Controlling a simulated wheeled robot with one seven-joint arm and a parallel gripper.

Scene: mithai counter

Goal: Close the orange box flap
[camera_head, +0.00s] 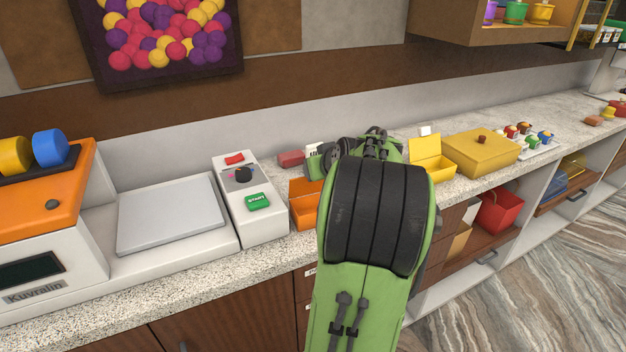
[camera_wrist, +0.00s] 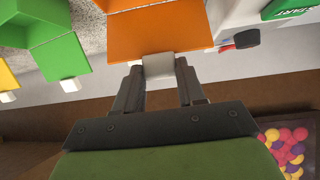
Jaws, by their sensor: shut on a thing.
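The orange box (camera_head: 303,214) stands on the counter to the right of the white control unit, and my arm hides much of it in the head view. Its orange flap (camera_wrist: 160,32) fills the top middle of the wrist view, with a white tab (camera_wrist: 158,66) at its edge. My gripper (camera_wrist: 159,76) is shut on this white tab, one finger on each side. The flap looks raised, but its exact angle is hard to tell. In the head view the fingers are mostly hidden behind my arm.
A green box's flap (camera_wrist: 58,62) with a white tab is beside the orange one in the wrist view. A yellow open box (camera_head: 431,163) and a yellow lidded box (camera_head: 481,152) stand to the right. The control unit (camera_head: 248,198) is close on the left.

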